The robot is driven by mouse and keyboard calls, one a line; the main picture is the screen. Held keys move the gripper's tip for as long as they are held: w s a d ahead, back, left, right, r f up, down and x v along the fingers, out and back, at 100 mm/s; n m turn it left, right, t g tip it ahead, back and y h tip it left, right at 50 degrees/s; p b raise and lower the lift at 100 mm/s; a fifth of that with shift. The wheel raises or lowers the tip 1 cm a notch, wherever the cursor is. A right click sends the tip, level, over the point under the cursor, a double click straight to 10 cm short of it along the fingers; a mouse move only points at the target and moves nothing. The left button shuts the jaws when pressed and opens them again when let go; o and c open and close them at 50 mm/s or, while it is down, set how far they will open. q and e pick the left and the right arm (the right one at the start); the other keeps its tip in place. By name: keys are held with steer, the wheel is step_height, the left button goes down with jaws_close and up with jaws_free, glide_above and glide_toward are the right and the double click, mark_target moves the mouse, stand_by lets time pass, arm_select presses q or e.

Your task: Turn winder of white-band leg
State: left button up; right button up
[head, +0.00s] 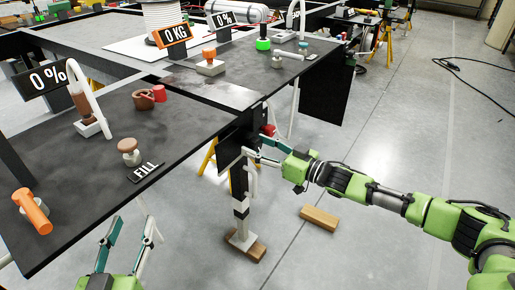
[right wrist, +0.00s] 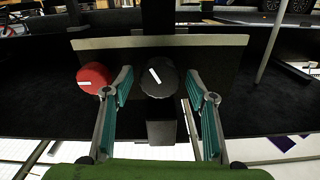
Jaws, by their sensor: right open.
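The leg (head: 239,190) is a dark post with a white band, standing on a wooden block (head: 258,251) below the chassis edge. In the right wrist view a round black knob (right wrist: 160,80) with a white mark faces me, and a red knob (right wrist: 94,78) with a white mark sits to its left. The red knob also shows in the head view (head: 269,130). My right gripper (head: 254,144) is open at the top of the leg. Its fingers stand either side of the black knob, apart from it. My left gripper (head: 132,222) is open and empty at the lower left.
The dark chassis deck (head: 80,195) carries an orange cylinder (head: 32,210), a FILL label (head: 146,168) and a 0% sign (head: 48,78). A loose wooden block (head: 320,218) lies on the floor. The grey floor at right is mostly clear apart from a cable (head: 448,65).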

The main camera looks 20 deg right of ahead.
arm_select(q)
steer(key=shift+r, duration=0.25)
arm_select(e)
steer(key=shift+w+a, duration=0.15)
steer(key=c, duration=1.1)
